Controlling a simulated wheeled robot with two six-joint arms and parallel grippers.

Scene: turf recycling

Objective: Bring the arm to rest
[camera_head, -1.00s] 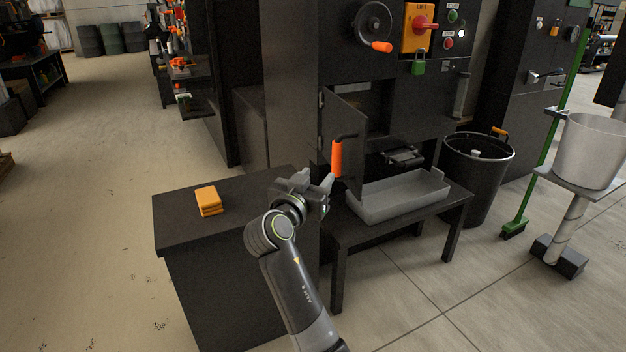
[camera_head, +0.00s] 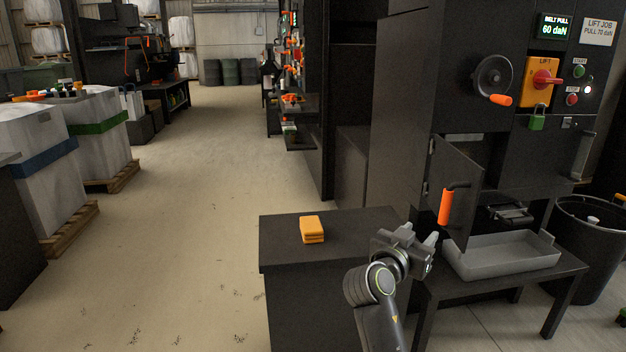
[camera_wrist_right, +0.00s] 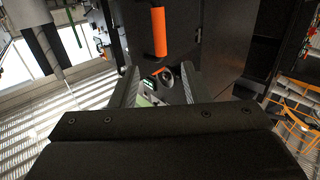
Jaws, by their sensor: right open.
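My right arm comes in from the bottom of the head view. Its gripper (camera_head: 426,248) is open with nothing between the fingers. It is near the orange handle (camera_head: 445,207) of the machine's open door (camera_head: 462,185), on the side of the dark cabinet. In the picture it sits just below the handle, and I cannot tell the exact gap. In the right wrist view the two fingers (camera_wrist_right: 160,88) stand apart, and the orange handle (camera_wrist_right: 159,32) shows beyond them. My left gripper is not in view.
A dark cabinet (camera_head: 285,254) bears a yellow-orange block (camera_head: 312,229). A grey tray (camera_head: 500,262) lies on a low black table (camera_head: 568,268) beside the gripper. A black bin (camera_head: 590,250) stands at the right. Open floor (camera_head: 190,220) lies to the left, with white bulk bags (camera_head: 100,135) on pallets beyond.

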